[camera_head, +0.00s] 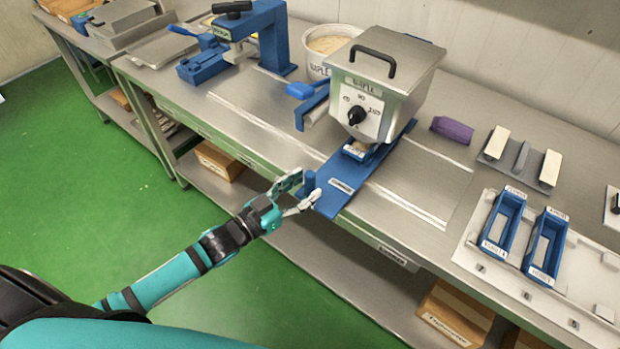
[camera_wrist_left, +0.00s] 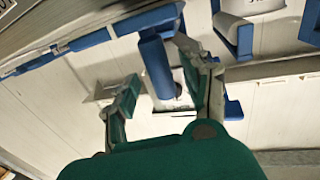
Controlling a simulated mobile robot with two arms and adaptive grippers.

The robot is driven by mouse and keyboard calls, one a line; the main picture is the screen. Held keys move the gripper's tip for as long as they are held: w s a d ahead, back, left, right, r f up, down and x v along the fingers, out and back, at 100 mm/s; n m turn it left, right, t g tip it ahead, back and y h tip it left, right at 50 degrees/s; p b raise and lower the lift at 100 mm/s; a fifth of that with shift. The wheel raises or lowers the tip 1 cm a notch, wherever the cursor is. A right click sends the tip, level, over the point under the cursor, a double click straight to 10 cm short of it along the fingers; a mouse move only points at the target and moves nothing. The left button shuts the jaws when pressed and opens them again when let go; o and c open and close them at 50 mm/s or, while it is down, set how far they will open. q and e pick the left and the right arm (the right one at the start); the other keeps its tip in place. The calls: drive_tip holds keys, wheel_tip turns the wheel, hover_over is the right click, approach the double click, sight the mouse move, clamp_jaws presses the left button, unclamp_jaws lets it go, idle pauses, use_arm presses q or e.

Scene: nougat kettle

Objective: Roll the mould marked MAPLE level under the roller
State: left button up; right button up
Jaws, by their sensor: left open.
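A blue mould (camera_head: 352,153) with pale contents sits on a blue slide board (camera_head: 338,199) beneath the steel kettle's spout; its marking is not legible. A blue upright knob (camera_head: 309,180) stands at the board's front end. My left gripper (camera_head: 300,192) is open at this knob; in the left wrist view the knob (camera_wrist_left: 155,65) stands between its fingers, with gaps showing. A roller with a blue handle (camera_head: 301,90) and pale barrel lies left of the kettle. Two blue moulds (camera_head: 502,222) (camera_head: 545,247) stand at right, labels too small to read. My right gripper is out of view.
The kettle (camera_head: 385,82) has a dial and top handle. A white tub (camera_head: 329,43) is behind it, a blue press (camera_head: 262,35) to the left. A purple block (camera_head: 452,129) and a grey rack (camera_head: 519,160) stand right.

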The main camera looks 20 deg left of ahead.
use_arm(q)
drive_tip(key=shift+x, duration=1.2)
clamp_jaws()
drive_tip(key=shift+w+d+f, duration=0.1)
